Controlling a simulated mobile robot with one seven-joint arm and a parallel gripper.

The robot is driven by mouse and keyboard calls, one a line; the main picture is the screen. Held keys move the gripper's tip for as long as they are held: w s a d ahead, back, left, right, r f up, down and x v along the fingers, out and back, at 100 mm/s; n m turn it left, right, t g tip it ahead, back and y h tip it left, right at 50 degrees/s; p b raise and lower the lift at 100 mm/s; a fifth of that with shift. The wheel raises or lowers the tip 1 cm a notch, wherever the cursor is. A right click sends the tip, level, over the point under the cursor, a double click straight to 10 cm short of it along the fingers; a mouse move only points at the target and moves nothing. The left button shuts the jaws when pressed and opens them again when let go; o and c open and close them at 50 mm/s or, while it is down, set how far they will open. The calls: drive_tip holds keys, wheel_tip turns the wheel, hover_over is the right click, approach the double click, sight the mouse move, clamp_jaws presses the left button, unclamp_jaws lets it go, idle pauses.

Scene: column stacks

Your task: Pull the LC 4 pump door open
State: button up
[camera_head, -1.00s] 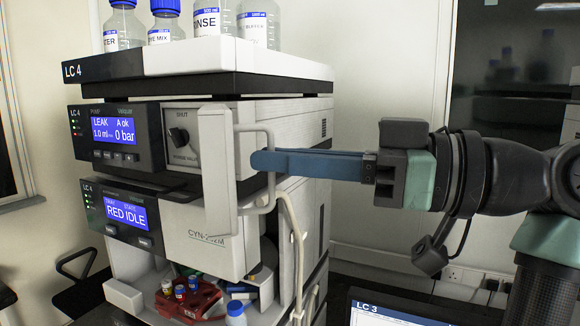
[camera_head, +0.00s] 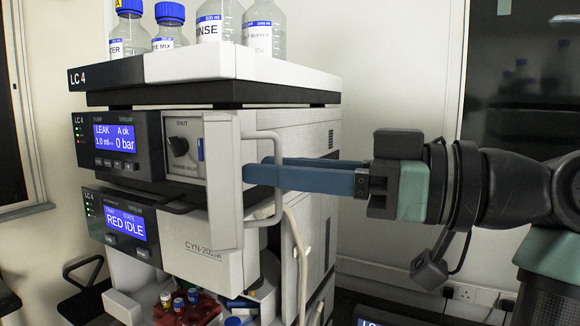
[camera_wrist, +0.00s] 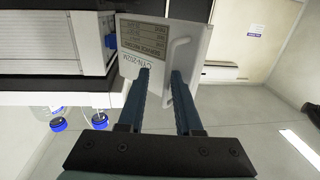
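The LC 4 pump door (camera_head: 224,185) is a white panel on the upper module, standing swung out from the front. The pump front with its knob (camera_head: 178,146) shows behind it. A white bar handle (camera_head: 280,150) is on the door's outer face. My gripper (camera_head: 255,167) has blue fingers that are apart and reach from the right to the handle and door. In the wrist view, the gripper (camera_wrist: 160,72) is open, its tips over the door face (camera_wrist: 150,40), with the right tip close to the handle (camera_wrist: 172,42). I cannot tell whether the tips touch the door.
Bottles (camera_head: 212,22) stand on the LC 4 top tray (camera_head: 210,65). A red vial rack (camera_head: 190,308) sits below. A pale tube (camera_head: 298,250) hangs beside the stack.

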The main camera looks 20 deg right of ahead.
drive_tip(key=b+v, duration=0.4)
drive_tip(key=v, duration=0.9)
drive_tip(key=shift+b, duration=0.3)
